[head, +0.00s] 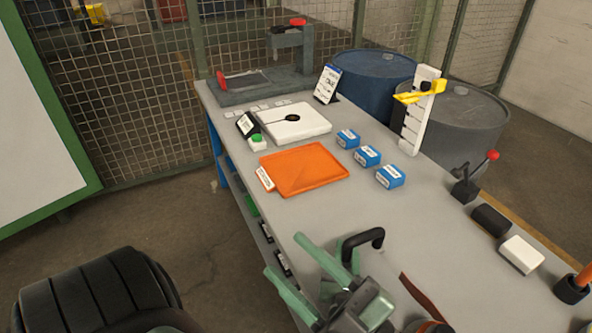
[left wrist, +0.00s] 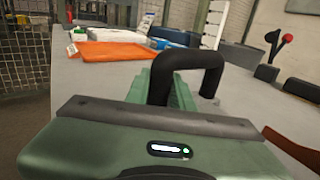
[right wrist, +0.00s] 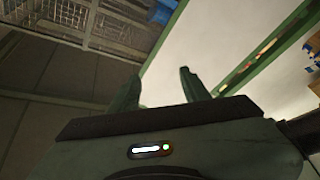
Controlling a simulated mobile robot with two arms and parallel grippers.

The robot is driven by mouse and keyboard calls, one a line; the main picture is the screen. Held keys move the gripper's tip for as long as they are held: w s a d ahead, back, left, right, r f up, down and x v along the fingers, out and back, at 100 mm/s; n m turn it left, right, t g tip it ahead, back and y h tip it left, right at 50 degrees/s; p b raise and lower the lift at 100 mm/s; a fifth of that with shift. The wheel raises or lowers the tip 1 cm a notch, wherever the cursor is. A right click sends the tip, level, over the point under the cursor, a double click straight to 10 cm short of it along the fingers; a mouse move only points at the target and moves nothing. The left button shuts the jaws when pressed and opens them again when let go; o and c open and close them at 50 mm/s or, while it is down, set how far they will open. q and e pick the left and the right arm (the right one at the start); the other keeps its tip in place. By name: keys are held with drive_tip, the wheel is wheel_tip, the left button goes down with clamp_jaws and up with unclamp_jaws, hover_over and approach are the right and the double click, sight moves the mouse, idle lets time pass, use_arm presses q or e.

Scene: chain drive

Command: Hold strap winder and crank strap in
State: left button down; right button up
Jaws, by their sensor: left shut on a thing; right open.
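A black bent handle (head: 366,239) rises near the front of the bench. It also shows in the left wrist view (left wrist: 188,58), between the green fingers. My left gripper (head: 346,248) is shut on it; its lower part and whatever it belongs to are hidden. My right gripper (head: 283,254) is open and empty, just left of the left gripper and partly in front of it. Its spread fingers also show in the right wrist view (right wrist: 158,85). A dark red-brown strip (head: 424,297), possibly the strap, lies on the bench to the right. I cannot make out a separate crank.
The grey bench (head: 300,212) bears an orange tray (head: 304,168), several blue boxes (head: 367,156), a white plate (head: 295,122) and a red-knobbed lever (head: 466,188). A white upright rack (head: 419,115) stands at the far edge. Bare bench lies between tray and grippers.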

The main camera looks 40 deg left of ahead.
clamp_jaws()
drive_tip(key=w+d+f+n+g+h, duration=0.2)
drive_tip(key=w+d+f+n+h, duration=0.1)
drive_tip(key=w+f+n+h, duration=0.25)
drive_tip(key=w+d+f+n+h, duration=0.1)
drive_tip(key=w+d+h, duration=0.1)
drive_tip(key=d, duration=0.4)
drive_tip(key=w+d+f+n+g+h, duration=0.1)
drive_tip(key=w+d+f+n+h, duration=0.1)
drive_tip(key=w+d, duration=0.3)
drive_tip(key=w+d+f+n+g+h, duration=0.1)
drive_tip(key=w+d+f+h, duration=0.1)
drive_tip(key=d, duration=0.5)
drive_tip(key=shift+w+d+f+n+h, duration=0.1)
drive_tip(key=shift+w+d+n+h, duration=0.1)
drive_tip(key=shift+w+h, duration=0.3)
drive_tip(key=shift+w+d+n+h, duration=0.15)
drive_tip(key=shift+w+d+h, duration=0.1)
drive_tip(key=shift+h, duration=0.4)
drive_tip(key=w+d+r+n+g+h, duration=0.1)
drive_tip(key=d+r+h, duration=0.1)
drive_tip(key=d+r, duration=0.35)
drive_tip(key=w+d+r+n+g+h, duration=0.1)
drive_tip(key=d+r+n, duration=0.1)
drive_tip(key=d, duration=0.6)
drive_tip(key=s+a+r+x, duration=0.1)
drive_tip(key=a+x, duration=0.1)
drive_tip(key=x, duration=0.9)
